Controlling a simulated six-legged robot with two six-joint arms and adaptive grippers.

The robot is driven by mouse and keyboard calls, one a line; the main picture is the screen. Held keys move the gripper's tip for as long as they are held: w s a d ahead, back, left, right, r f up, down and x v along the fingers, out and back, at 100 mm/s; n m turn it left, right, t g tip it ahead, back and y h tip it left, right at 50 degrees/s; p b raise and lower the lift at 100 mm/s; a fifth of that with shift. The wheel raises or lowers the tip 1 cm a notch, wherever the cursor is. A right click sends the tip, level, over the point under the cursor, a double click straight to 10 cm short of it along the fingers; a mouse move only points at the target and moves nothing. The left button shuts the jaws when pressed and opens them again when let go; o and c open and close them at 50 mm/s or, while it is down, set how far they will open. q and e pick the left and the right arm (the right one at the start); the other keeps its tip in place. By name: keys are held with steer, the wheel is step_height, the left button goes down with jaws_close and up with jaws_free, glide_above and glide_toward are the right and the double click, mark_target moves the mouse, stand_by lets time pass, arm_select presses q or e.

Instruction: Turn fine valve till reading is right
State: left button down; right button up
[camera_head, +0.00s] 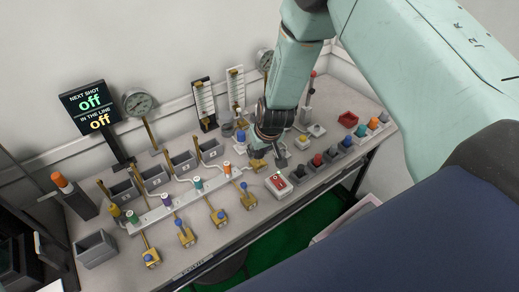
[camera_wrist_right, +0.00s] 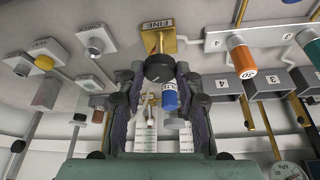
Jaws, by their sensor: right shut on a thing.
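The fine valve is a brass block (camera_wrist_right: 158,38) labelled FINE with a round black knob (camera_wrist_right: 159,68) in the right wrist view. In the head view, some of its brass (camera_head: 257,164) shows just below my right gripper (camera_head: 267,150). In the wrist view the two fingers of my right gripper (camera_wrist_right: 160,80) are shut on the black knob, one on each side. The display (camera_head: 91,107) at the back left reads "NEXT SHOT off" and "IN THE LINE off". A round dial gauge (camera_head: 138,101) stands beside it; its needle is too small to read. My left gripper is out of view.
A red-topped white box (camera_head: 279,182) stands just in front of my right gripper. Several brass valves with blue knobs line the front left, including one nearby (camera_head: 248,197). Tall scale panels (camera_head: 204,103) stand behind.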

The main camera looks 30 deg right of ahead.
stand_by(0.7)
steer(key=o, duration=1.1)
steer(key=shift+o, duration=0.2)
steer(key=shift+r, duration=0.1)
steer(key=v, duration=1.2)
steer(key=shift+w, duration=0.1)
